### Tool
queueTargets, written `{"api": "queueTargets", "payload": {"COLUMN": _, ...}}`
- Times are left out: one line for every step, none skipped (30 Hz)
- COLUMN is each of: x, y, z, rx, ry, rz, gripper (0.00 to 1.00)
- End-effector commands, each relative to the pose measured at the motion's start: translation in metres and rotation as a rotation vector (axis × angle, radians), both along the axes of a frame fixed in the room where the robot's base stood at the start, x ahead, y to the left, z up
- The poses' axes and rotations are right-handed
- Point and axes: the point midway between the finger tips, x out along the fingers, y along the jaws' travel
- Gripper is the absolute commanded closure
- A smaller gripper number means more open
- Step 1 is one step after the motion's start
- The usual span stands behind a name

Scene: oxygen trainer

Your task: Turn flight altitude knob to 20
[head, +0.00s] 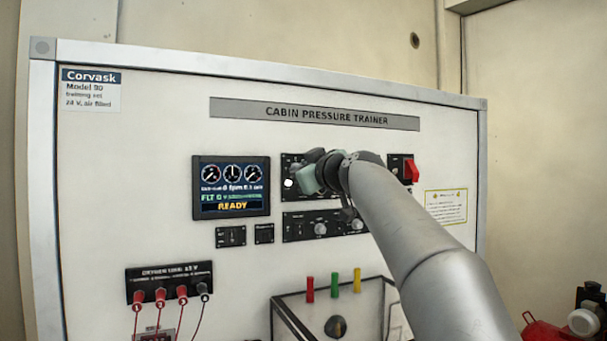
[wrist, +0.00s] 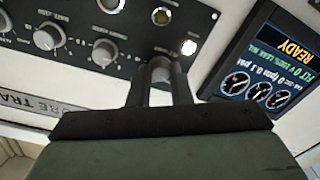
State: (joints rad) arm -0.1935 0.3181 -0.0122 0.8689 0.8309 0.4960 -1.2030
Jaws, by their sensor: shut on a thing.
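My gripper (wrist: 160,88) is shut on a small grey knob (wrist: 160,67) on the black control panel, seen upside down in the wrist view. I cannot read this knob's label. In the head view my gripper (head: 318,176) is at the upper black panel (head: 291,163) and hides most of it, including the knob. The display screen (head: 231,187) left of the panel shows three dials, a green FLT line that looks like 0, and a yellow READY. The screen also shows in the wrist view (wrist: 262,70).
A lit white lamp (wrist: 188,47) is close beside the held knob. Other knobs (wrist: 103,52) sit along the panels. A red switch (head: 411,172) is right of my gripper.

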Motion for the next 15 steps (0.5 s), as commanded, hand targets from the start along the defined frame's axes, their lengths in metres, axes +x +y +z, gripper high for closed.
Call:
{"api": "queueTargets", "payload": {"x": 0.0004, "y": -0.0005, "z": -0.0018, "rx": 0.038, "ry": 0.022, "rz": 0.0, "gripper": 1.0}}
{"api": "queueTargets", "payload": {"x": 0.0005, "y": -0.0006, "z": -0.0018, "rx": 0.063, "ry": 0.036, "rz": -0.001, "gripper": 1.0}}
{"api": "queueTargets", "payload": {"x": 0.0005, "y": -0.0006, "z": -0.0018, "rx": 0.096, "ry": 0.054, "rz": -0.001, "gripper": 1.0}}
{"api": "queueTargets", "payload": {"x": 0.0003, "y": -0.0002, "z": -0.0018, "rx": 0.121, "ry": 0.068, "rz": 0.0, "gripper": 1.0}}
{"api": "queueTargets", "payload": {"x": 0.0001, "y": 0.0001, "z": -0.0018, "rx": 0.147, "ry": 0.081, "rz": 0.001, "gripper": 1.0}}
{"api": "queueTargets", "payload": {"x": 0.0002, "y": 0.0002, "z": -0.0018, "rx": 0.181, "ry": 0.099, "rz": 0.0, "gripper": 1.0}}
{"api": "queueTargets", "payload": {"x": 0.0002, "y": 0.0001, "z": -0.0018, "rx": 0.205, "ry": 0.113, "rz": 0.0, "gripper": 1.0}}
{"api": "queueTargets", "payload": {"x": 0.0003, "y": 0.0001, "z": -0.0017, "rx": 0.23, "ry": 0.126, "rz": 0.0, "gripper": 1.0}}
{"api": "queueTargets", "payload": {"x": 0.0002, "y": 0.0002, "z": -0.0017, "rx": 0.264, "ry": 0.144, "rz": 0.0, "gripper": 1.0}}
{"api": "queueTargets", "payload": {"x": 0.0001, "y": 0.0003, "z": -0.0016, "rx": 0.289, "ry": 0.158, "rz": 0.0, "gripper": 1.0}}
{"api": "queueTargets", "payload": {"x": 0.0001, "y": 0.0003, "z": -0.0016, "rx": 0.314, "ry": 0.171, "rz": -0.001, "gripper": 1.0}}
{"api": "queueTargets", "payload": {"x": 0.0, "y": 0.0004, "z": -0.0016, "rx": 0.347, "ry": 0.189, "rz": 0.0, "gripper": 1.0}}
{"api": "queueTargets", "payload": {"x": -0.0001, "y": 0.0004, "z": -0.0015, "rx": 0.372, "ry": 0.202, "rz": 0.0, "gripper": 1.0}}
{"api": "queueTargets", "payload": {"x": -0.0001, "y": 0.0004, "z": -0.0014, "rx": 0.398, "ry": 0.216, "rz": 0.0, "gripper": 1.0}}
{"api": "queueTargets", "payload": {"x": -0.0003, "y": 0.0007, "z": -0.0012, "rx": 0.43, "ry": 0.233, "rz": 0.0, "gripper": 1.0}}
